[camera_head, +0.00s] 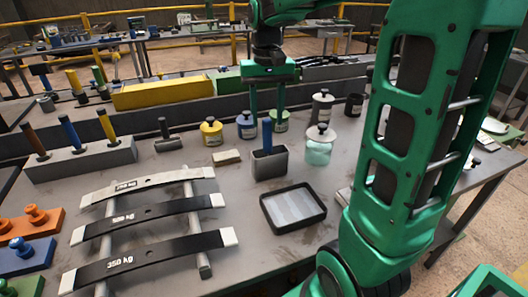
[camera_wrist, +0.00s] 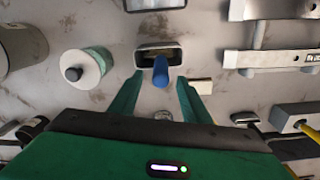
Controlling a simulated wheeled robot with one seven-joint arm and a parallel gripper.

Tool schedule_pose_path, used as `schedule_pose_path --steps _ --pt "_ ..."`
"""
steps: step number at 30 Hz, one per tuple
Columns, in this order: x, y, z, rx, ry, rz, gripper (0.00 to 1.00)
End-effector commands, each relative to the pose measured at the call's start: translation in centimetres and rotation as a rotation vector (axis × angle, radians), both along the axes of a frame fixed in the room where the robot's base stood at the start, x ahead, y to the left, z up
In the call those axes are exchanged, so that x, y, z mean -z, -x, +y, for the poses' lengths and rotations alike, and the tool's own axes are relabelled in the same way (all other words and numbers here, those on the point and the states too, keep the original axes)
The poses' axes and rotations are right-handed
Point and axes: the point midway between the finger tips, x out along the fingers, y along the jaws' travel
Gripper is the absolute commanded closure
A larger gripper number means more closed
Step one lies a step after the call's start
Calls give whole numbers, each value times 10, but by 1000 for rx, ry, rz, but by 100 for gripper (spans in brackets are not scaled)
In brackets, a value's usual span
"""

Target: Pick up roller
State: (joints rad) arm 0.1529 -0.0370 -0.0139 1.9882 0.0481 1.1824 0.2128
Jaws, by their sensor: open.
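A blue handle (camera_head: 267,134) sticks up from a dark grey open-topped holder (camera_head: 270,165) on the grey table. It appears to be the roller's handle; whatever is inside the holder is hidden. My gripper (camera_head: 267,112) is open above the holder, fingers pointing down, one to each side of the handle's top in the head view. In the wrist view, the blue handle (camera_wrist: 161,70) shows between and just beyond the open fingers, and the holder (camera_wrist: 146,52) lies below it. I cannot tell whether the fingers touch the handle.
A glass jar (camera_head: 319,152) stands right of the holder, a black tray (camera_head: 299,226) in front. Yellow (camera_head: 212,140) and dark lidded jars stand behind. A small beige block (camera_head: 226,156) and a spring rack (camera_head: 150,212) are at left.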

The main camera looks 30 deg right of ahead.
Motion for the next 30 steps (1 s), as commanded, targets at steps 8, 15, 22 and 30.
schedule_pose_path --steps 8,15,22,30 --pt "23 1 1 -2 0 1 57" --pt "54 2 2 -2 -1 4 57" --pt "72 1 1 -2 0 0 57" --pt "73 1 1 -2 0 0 69"
